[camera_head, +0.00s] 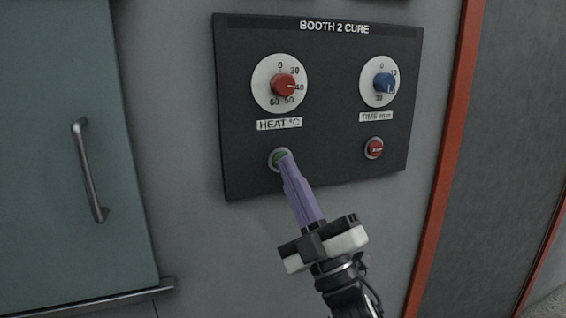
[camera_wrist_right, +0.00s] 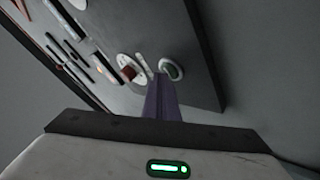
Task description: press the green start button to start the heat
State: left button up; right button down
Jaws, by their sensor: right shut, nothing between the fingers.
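The green start button (camera_head: 279,158) sits at the lower left of the black control panel (camera_head: 330,185) labelled "BOOTH 2 CURE", below the "HEAT °C" label. My right gripper (camera_head: 284,156) is shut and empty, its purple fingers pointing up at the button, with the tips overlapping its lower right part. I cannot tell whether the tips touch it. In the right wrist view the green button (camera_wrist_right: 171,71) shows just beyond and right of the fingertips (camera_wrist_right: 160,76). The red heat knob (camera_head: 284,86) points near 40. My left gripper is not in view.
The blue time knob (camera_head: 384,83) and a red button (camera_head: 373,148) are on the panel's right side. A teal door with a metal handle (camera_head: 89,170) is at left. An orange-red vertical edge (camera_head: 446,160) stands right of the panel.

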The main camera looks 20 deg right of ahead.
dwell(0.4)
jog(key=shift+s, duration=0.8)
jog(key=shift+s+d+p, duration=0.15)
jog(key=shift+s+p, duration=0.2)
jog(key=shift+s, duration=0.9)
jog(key=shift+s+d+p, duration=0.1)
jog(key=shift+s+p, duration=0.25)
jog(key=shift+s, duration=0.9)
